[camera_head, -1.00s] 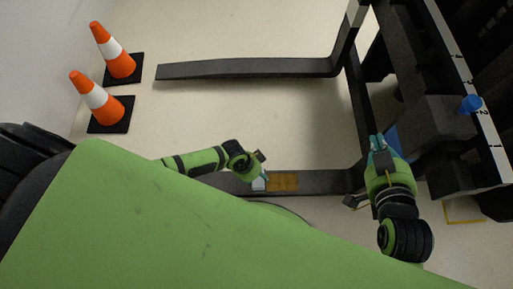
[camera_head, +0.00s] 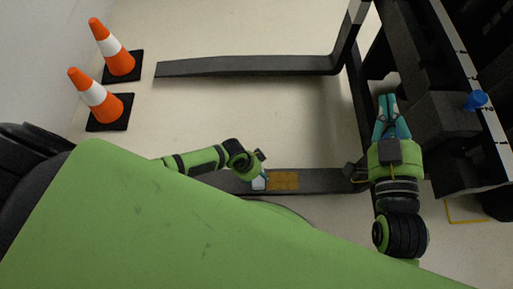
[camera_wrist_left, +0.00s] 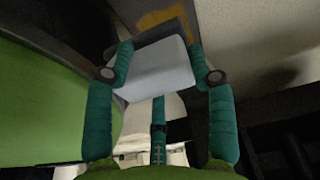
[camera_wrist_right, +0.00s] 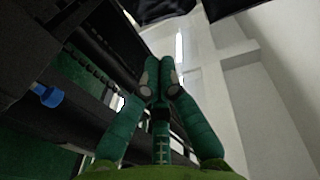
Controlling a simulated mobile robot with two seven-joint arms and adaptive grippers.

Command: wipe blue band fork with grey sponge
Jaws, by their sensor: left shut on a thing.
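The grey sponge (camera_wrist_left: 160,68) is a light block held between the teal fingers of my left gripper (camera_wrist_left: 163,58). In the head view the sponge (camera_head: 259,182) is at the near fork (camera_head: 325,182), just left of a yellow-brown patch (camera_head: 283,181) on its top. I cannot tell whether the sponge touches the fork. No blue band shows now; my right gripper (camera_head: 388,99) covers the upright by the near fork's heel. My right gripper has its fingertips together, is empty, and also shows in the right wrist view (camera_wrist_right: 159,80).
The other fork (camera_head: 245,68) lies farther back, with a white band (camera_head: 356,12) on its upright. Two orange-and-white cones (camera_head: 113,50) (camera_head: 96,96) stand at the left. A blue knob (camera_head: 476,101) is on the machine at right. Bare floor lies between the forks.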

